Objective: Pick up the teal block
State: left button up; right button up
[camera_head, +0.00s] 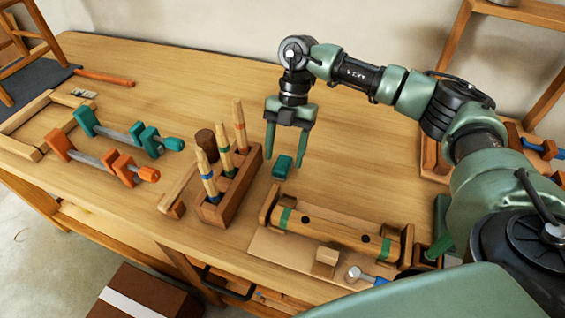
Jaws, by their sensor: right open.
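The teal block (283,167) is a small rounded block on the wooden workbench (200,75), to the right of the wooden chisel holder. My right gripper (287,168) is open and points down, with its two green fingers apart. In the picture the block shows between and near the fingertips. I cannot tell the height of the fingertips over the bench, or whether they touch the block. My left gripper is not in view.
A wooden holder (229,190) with several upright tools stands left of the block. A wooden jig (340,233) with green bands lies in front. Teal and orange clamps (105,160) lie at the left. The bench behind the block is clear.

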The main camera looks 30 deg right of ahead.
aim_at(283, 161)
jog(key=shift+x, duration=1)
grip_shut()
notch_tip(283, 161, up, 20)
jog(key=b, duration=0.1)
